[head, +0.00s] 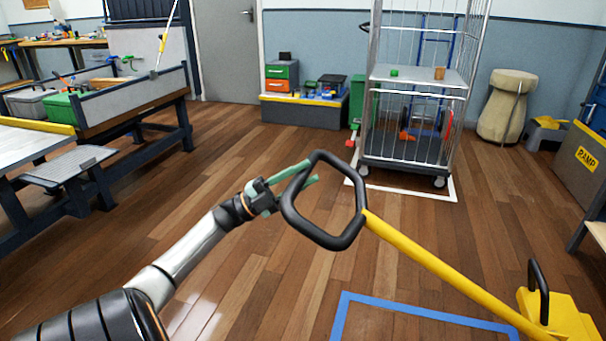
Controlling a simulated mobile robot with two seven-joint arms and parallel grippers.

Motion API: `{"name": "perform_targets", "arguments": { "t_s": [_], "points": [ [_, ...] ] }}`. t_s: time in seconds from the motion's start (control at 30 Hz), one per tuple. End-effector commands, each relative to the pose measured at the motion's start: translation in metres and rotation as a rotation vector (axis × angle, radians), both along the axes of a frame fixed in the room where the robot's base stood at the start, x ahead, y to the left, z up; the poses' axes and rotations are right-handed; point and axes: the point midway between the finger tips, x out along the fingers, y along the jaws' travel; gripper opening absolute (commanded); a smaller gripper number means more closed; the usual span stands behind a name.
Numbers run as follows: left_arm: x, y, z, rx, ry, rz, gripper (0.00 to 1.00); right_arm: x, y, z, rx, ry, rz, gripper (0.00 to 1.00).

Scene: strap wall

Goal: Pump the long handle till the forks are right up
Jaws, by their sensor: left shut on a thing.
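The long handle (430,262) is a yellow bar. It slopes up to the left from a yellow pump body (557,312) at the lower right and ends in a black loop grip (362,205). My left gripper (300,178) has green fingers and is shut on the left side of the loop grip. The handle is tilted well over, not upright. The forks are not in view, so their height cannot be told. My right gripper is not in view.
A blue floor outline (420,315) lies below the handle. A wire cage trolley (415,110) stands behind, inside a white floor outline. A workbench (120,115) is at the left, and a grey RAMP box (580,155) at the right. Wooden floor between is clear.

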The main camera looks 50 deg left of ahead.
Motion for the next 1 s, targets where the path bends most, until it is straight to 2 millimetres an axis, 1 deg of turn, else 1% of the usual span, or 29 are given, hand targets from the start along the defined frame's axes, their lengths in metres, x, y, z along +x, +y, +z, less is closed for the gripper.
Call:
{"name": "perform_targets", "arguments": {
  "t_s": [0.03, 0.27, 0.3, 0.53, 0.57, 0.87, 1.0],
  "points": [
    [-0.0001, -0.0005, -0.0144, 0.002, 0.027, 0.005, 0.00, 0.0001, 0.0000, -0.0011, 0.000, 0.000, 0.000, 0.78],
    [0.0003, -0.0018, -0.0166, 0.003, 0.030, 0.003, 0.00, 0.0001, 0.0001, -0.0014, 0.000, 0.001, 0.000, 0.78],
    [0.0003, -0.0020, -0.0169, 0.002, 0.030, 0.002, 0.37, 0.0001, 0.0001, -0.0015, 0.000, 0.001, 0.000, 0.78],
    [0.0004, -0.0016, -0.0148, 0.002, 0.028, 0.002, 0.63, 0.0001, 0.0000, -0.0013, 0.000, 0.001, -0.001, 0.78],
    [0.0004, -0.0016, -0.0143, 0.001, 0.027, 0.002, 0.64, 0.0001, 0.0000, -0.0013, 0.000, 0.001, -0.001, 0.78],
    [0.0004, -0.0010, -0.0101, 0.002, 0.019, 0.001, 0.64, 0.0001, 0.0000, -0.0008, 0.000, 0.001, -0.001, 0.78],
    [-0.0043, 0.0025, -0.0126, 0.001, 0.021, 0.003, 0.64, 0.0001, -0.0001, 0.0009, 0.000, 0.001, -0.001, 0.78]
  ]
}}
